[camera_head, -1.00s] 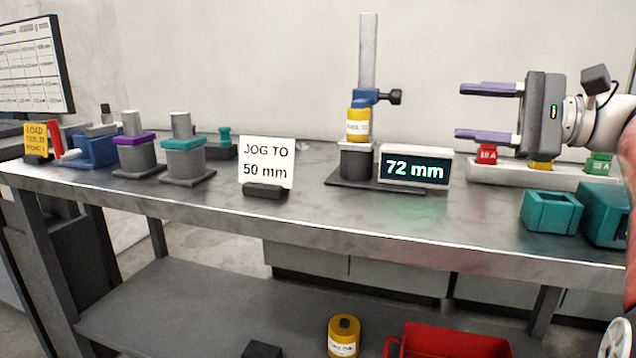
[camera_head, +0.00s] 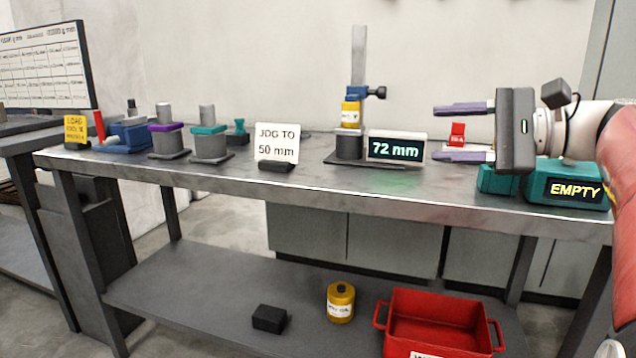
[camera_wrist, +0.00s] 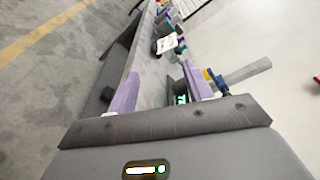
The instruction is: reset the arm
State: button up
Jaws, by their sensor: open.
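My gripper (camera_head: 464,132) is at the right of the head view, raised above the right part of the bench. Its two purple fingers point left and are wide apart, with nothing between them. In the wrist view my gripper (camera_wrist: 158,95) also shows empty, with the bench seen tilted beyond its fingers. My arm reaches in from the right edge.
The steel bench (camera_head: 250,186) holds a height gauge (camera_head: 357,70), a "72 mm" display (camera_head: 396,149), a "JOG TO 50 mm" card (camera_head: 276,143), barrel stands (camera_head: 208,147) and a teal "EMPTY" box (camera_head: 565,192). A red bin (camera_head: 440,325) and yellow can (camera_head: 340,302) sit on the lower shelf.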

jog(key=s+a+f+n+g+h+p, duration=0.1)
jog(key=s+a+f+h, duration=0.25)
jog(key=f, duration=0.35)
jog(key=s+a+f+n+g+h+p, duration=0.1)
jog(key=s+a+f+h, duration=0.2)
jog(key=a+f, duration=0.3)
jog(key=s+d+f+n+h, duration=0.2)
jog(key=s+f+n+h, duration=0.2)
jog(key=s+f, duration=0.2)
jog(key=s+d+f+n+h+p, duration=0.1)
jog(key=s+d+f+n+h, duration=0.2)
jog(key=s+f, duration=0.3)
notch_tip(320, 180, down, 5)
jog(key=shift+s+d+r+n+h, duration=0.2)
jog(key=shift+s+d+n+h, duration=0.05)
jog(key=shift+n+h, duration=0.55)
